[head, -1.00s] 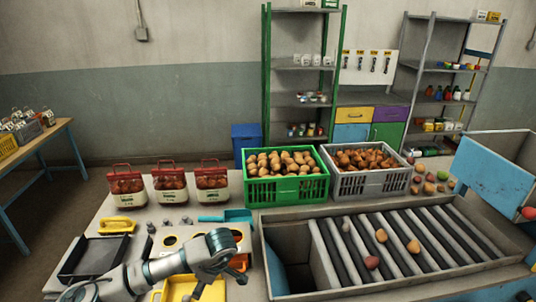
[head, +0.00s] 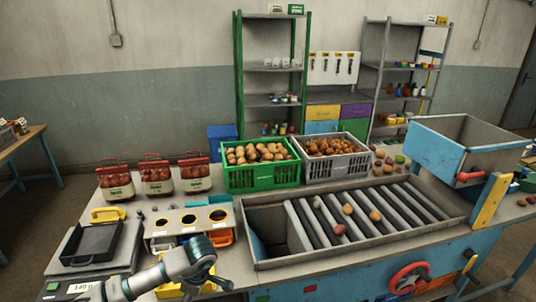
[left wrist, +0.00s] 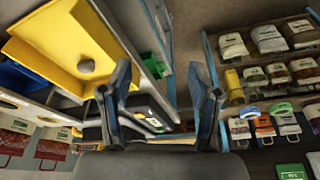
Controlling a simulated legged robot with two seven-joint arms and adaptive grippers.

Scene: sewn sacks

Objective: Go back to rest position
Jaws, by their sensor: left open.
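My left arm comes in at the bottom left of the head view, and its gripper (head: 218,282) is over the front edge of the table, near a yellow tray. In the left wrist view the two fingers of my left gripper (left wrist: 160,100) stand wide apart with nothing between them. My right gripper is in neither view. Three filled sacks with red tops, the left one (head: 115,184), the middle one (head: 157,177) and the right one (head: 194,174), stand upright in a row at the back left of the table.
A green crate (head: 262,179) and a grey crate (head: 335,168) hold potatoes or similar produce. A roller conveyor (head: 350,215) carries several loose pieces. A scale with a black tray (head: 90,243) and a board with holes (head: 188,222) sit left of it. Shelves stand behind.

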